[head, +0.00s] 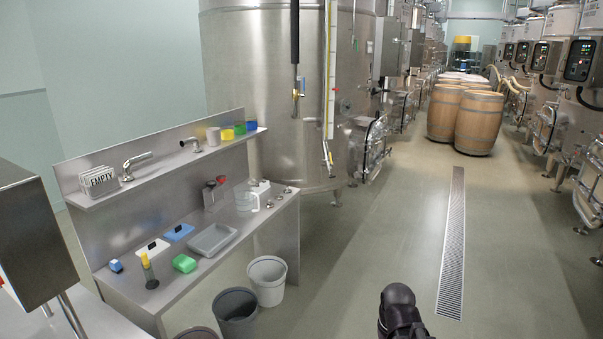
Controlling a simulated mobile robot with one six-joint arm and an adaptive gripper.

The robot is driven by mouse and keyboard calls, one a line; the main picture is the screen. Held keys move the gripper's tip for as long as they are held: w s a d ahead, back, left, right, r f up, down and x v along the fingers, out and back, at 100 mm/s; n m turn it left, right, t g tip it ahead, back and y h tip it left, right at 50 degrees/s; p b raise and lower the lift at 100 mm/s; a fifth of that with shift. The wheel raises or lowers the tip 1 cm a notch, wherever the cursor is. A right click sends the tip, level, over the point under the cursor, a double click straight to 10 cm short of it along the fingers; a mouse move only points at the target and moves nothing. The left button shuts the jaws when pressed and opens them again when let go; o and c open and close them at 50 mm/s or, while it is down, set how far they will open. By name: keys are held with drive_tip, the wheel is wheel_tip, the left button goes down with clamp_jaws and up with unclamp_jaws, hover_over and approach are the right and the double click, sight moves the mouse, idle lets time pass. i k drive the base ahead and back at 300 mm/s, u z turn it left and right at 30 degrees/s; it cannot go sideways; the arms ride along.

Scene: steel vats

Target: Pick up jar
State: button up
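A clear, jar-like vessel with a handle (246,201) stands upright on the steel bench, toward its right end. No other thing is plainly a jar, though a beige cylindrical container (213,135) stands on the shelf above. A dark part of my arm shows at the bottom edge, right of the bench and well apart from it. My gripper's fingers cannot be made out.
The steel bench (205,268) also holds a grey tray (212,240), a green block (184,263) and a yellow-topped cylinder (148,271). Grey bins (268,282) stand on the floor before it. Wooden barrels (479,122) stand farther back. The floor around the drain grate (453,245) is clear.

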sight(227, 128)
drive_tip(key=i, duration=2)
drive_tip(key=z, duration=0.45)
drive_tip(key=k, duration=0.1)
drive_tip(key=u, duration=2.75)
drive_tip(key=i, duration=0.2)
drive_tip(key=z, duration=0.15)
